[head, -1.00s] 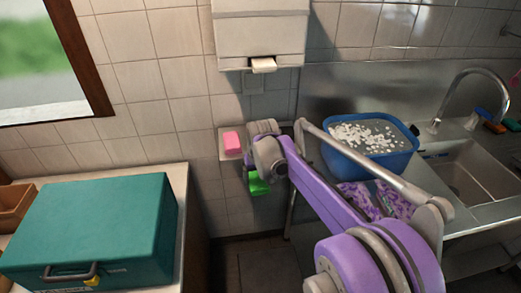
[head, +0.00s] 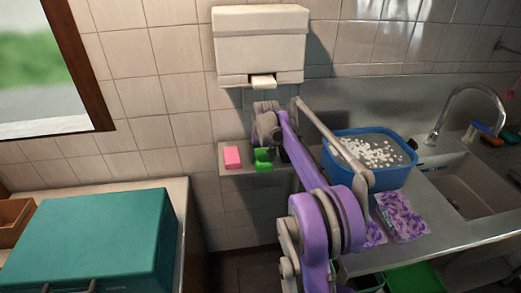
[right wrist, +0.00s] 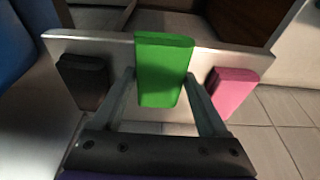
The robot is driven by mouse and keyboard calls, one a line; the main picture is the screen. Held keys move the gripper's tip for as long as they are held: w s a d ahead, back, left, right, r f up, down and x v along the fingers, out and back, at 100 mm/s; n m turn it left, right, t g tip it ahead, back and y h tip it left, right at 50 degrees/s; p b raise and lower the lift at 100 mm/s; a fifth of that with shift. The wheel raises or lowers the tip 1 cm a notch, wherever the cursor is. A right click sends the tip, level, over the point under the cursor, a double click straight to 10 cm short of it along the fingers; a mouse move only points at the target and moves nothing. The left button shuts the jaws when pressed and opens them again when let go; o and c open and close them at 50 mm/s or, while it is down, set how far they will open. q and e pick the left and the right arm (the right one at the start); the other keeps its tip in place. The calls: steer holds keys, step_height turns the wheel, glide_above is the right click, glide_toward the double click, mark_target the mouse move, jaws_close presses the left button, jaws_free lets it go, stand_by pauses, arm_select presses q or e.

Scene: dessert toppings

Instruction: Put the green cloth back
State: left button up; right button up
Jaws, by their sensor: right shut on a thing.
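The green cloth (head: 263,159) is a small folded block. My right gripper (head: 264,153) is shut on it, and in the right wrist view the cloth (right wrist: 163,70) sits between the two fingers (right wrist: 166,92). It is at the small wall shelf (head: 235,172), between a pink cloth (head: 232,157) and a black cloth (right wrist: 85,82). The pink cloth also shows in the right wrist view (right wrist: 234,92). I cannot tell whether the green cloth rests on the shelf. My left gripper is not in view.
A white dispenser (head: 262,40) hangs above the shelf. A blue basin (head: 370,175) with white bits and purple-patterned packs (head: 402,215) are on the steel counter at right. A teal case (head: 100,240) stands on the left counter.

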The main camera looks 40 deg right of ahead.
mark_target(261, 151)
steer(key=w+d, duration=0.1)
steer(key=w, duration=0.1)
steer(key=w+d+p, duration=0.1)
steer(key=shift+w+r, duration=0.1)
steer(key=shift+w, duration=0.3)
steer(key=shift+w+d+f, duration=0.1)
steer(key=shift+f, duration=0.35)
steer(key=shift+s, duration=0.2)
